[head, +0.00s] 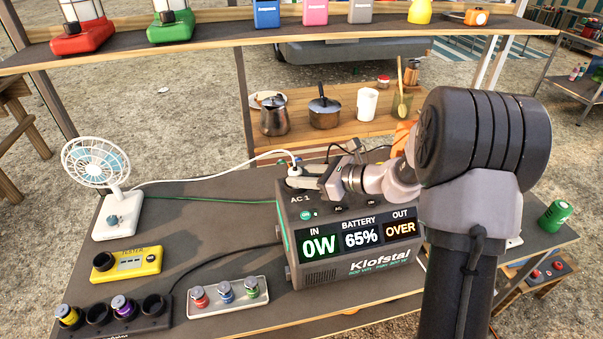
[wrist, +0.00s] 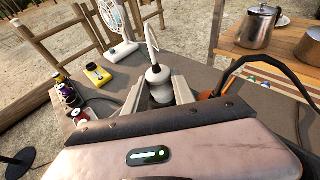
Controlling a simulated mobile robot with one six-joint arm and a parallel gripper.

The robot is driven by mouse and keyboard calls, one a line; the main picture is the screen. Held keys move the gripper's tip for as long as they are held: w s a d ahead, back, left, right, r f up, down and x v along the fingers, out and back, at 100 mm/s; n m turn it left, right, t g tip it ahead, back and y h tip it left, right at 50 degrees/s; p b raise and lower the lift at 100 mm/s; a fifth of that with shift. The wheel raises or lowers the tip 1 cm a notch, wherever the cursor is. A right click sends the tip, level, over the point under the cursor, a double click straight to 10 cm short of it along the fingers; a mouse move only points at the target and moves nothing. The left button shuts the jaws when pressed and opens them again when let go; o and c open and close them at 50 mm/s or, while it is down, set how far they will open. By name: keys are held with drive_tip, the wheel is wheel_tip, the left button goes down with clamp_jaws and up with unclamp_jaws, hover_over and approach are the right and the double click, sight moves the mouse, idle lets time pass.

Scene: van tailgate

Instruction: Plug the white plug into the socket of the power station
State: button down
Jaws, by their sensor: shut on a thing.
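The power station (head: 352,245) stands on the dark table. Its display reads IN 0W, BATTERY 65%, OUT OVER. My gripper (head: 296,181) is shut on the white plug (head: 293,170) above the left part of its top, near the AC 1 label. In the wrist view the plug (wrist: 158,79) stands roughly upright between the fingertips, its white cord rising from it. The cord runs left to the white fan (head: 105,190). The plug's lower end and the socket under it are hidden, so I cannot tell whether it is seated.
A yellow tester (head: 127,264), a rack with batteries (head: 113,315) and a white tray with coloured knobs (head: 229,299) lie at the front left. A shelf (head: 250,30) crosses behind. Black cables and an orange object (head: 403,138) are by the station's back.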

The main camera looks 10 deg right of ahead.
drive_tip(key=c, duration=1)
unclamp_jaws()
drive_tip(key=shift+o, duration=0.2)
drive_tip(key=p+v, duration=0.6)
drive_tip(key=v, duration=1.1)
drive_tip(key=shift+s, duration=0.15)
drive_tip(key=s+a+r+n+g+h, duration=0.1)
drive_tip(key=s+a+r+n+g, duration=0.1)
drive_tip(key=s+a+n, duration=0.3)
drive_tip(key=s+a+r+n+g, duration=0.1)
drive_tip(key=a+r+n+g, duration=0.2)
drive_tip(key=a, duration=0.3)
drive_tip(key=s+a+r+n+h, duration=0.1)
drive_tip(key=s+a+n+h, duration=0.1)
drive_tip(key=s+n, duration=0.5)
drive_tip(key=s+a+r+n+t+h, duration=0.1)
drive_tip(key=s+a+r+n+h, duration=0.1)
drive_tip(key=s+n+h, duration=0.3)
drive_tip(key=s+a+n, duration=0.1)
drive_tip(key=s, duration=0.2)
drive_tip(key=shift+s+r+n, duration=0.3)
drive_tip(key=shift+n, duration=0.1)
